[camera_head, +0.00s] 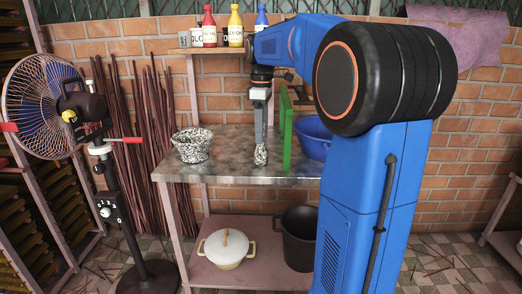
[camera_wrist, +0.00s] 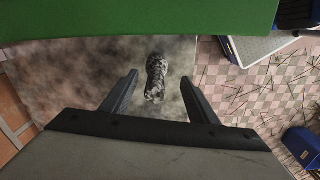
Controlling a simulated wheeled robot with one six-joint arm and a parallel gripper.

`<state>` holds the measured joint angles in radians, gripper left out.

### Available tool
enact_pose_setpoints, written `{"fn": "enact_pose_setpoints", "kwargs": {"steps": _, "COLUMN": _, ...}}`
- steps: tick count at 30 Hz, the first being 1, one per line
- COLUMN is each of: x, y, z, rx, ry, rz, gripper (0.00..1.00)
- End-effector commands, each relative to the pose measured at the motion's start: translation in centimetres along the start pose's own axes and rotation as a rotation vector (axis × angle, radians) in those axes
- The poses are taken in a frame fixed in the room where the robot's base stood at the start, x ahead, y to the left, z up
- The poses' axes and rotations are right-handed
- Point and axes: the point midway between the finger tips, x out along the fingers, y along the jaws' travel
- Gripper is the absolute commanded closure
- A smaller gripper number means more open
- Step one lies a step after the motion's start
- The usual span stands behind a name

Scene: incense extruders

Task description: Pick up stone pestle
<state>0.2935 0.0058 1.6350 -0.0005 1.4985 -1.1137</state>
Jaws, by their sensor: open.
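The stone pestle (camera_head: 261,155), speckled black and white, stands on the grey metal table directly below my gripper (camera_head: 260,140). In the wrist view the pestle (camera_wrist: 155,78) shows between and slightly beyond the two open dark fingers (camera_wrist: 160,98). The gripper points down at it and I see gaps on both sides. I cannot tell how far the fingertips reach down along its upper end. A speckled stone mortar (camera_head: 192,145) stands on the table to the left, apart from the pestle.
A green upright panel (camera_head: 286,132) stands close to the right of my gripper, and also shows in the wrist view (camera_wrist: 120,22). A blue basin (camera_head: 312,138) is behind it. Bottles (camera_head: 235,26) stand on the shelf above. The metal table (camera_head: 225,165) is clear between mortar and pestle.

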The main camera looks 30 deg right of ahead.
Motion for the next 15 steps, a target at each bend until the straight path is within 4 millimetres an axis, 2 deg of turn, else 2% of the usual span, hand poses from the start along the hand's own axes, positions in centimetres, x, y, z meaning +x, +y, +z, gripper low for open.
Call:
{"fn": "enact_pose_setpoints", "kwargs": {"steps": 9, "x": 4.0, "y": 0.6, "z": -0.3, "rx": 0.000, "ry": -0.001, "rz": -0.003, "gripper": 0.46}}
{"fn": "enact_pose_setpoints", "kwargs": {"steps": 15, "x": 4.8, "y": 0.6, "z": -0.3, "rx": 0.000, "ry": -0.001, "rz": -0.001, "gripper": 0.46}}
